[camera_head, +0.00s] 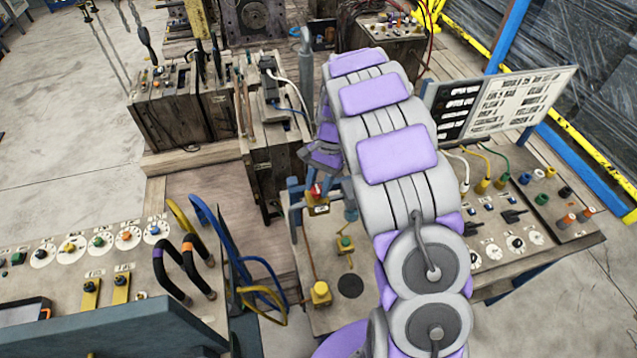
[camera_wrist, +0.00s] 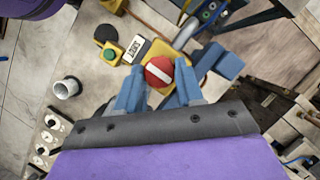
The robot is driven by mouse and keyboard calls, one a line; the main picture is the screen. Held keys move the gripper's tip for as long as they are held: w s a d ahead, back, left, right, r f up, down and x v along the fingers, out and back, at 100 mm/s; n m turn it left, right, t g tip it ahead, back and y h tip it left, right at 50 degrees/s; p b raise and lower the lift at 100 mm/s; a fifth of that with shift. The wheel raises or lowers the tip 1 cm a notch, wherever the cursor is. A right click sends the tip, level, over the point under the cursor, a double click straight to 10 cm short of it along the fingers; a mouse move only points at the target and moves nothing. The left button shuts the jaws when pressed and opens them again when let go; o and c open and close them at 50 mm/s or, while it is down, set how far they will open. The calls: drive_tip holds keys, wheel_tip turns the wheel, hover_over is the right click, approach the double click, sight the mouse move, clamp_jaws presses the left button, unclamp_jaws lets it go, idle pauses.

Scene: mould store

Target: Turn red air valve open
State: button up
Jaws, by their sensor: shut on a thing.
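The red air valve (camera_head: 316,190) is a small red knob on a yellow base at the back of a light panel. In the wrist view the round red valve knob (camera_wrist: 159,71) has a white bar across its face and sits between my blue fingertips. My gripper (camera_wrist: 157,90) is shut on the knob, one finger at each side. In the head view my gripper (camera_head: 318,165) reaches down to the valve, partly hidden by my purple and grey arm. A white label (camera_wrist: 136,48) lies beside the yellow base, its text hard to read.
A green button on a yellow box (camera_wrist: 110,52) is close left of the valve. Other yellow fittings (camera_head: 320,293) stand on the panel. Wooden mould blocks (camera_head: 270,150) rise behind and left. Blue and yellow hoses (camera_head: 240,262) loop left of the panel. A sign board (camera_head: 500,103) stands right.

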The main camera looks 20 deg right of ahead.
drive_tip(key=shift+c, duration=0.7)
drive_tip(key=shift+n, duration=0.3)
drive_tip(key=n, duration=0.1)
drive_tip(key=n+g+h, duration=0.1)
drive_tip(key=n, duration=0.1)
drive_tip(key=shift+w+a+n, duration=0.1)
drive_tip(key=shift+a+n, duration=0.1)
drive_tip(key=shift+n, duration=0.1)
drive_tip(key=n+h, duration=0.2)
drive_tip(key=n, duration=0.3)
drive_tip(key=shift+a, duration=0.15)
drive_tip(key=n+h, duration=0.2)
drive_tip(key=n, duration=0.2)
drive_tip(key=shift+a+r+n+p, duration=0.1)
drive_tip(key=shift+n+p, duration=0.25)
drive_tip(key=shift+n, duration=0.05)
drive_tip(key=shift+a+n+t+h+p, duration=0.1)
drive_tip(key=shift+n+t+h+p, duration=0.45)
drive_tip(key=shift+n, duration=1.35)
drive_tip(key=shift+h, duration=0.25)
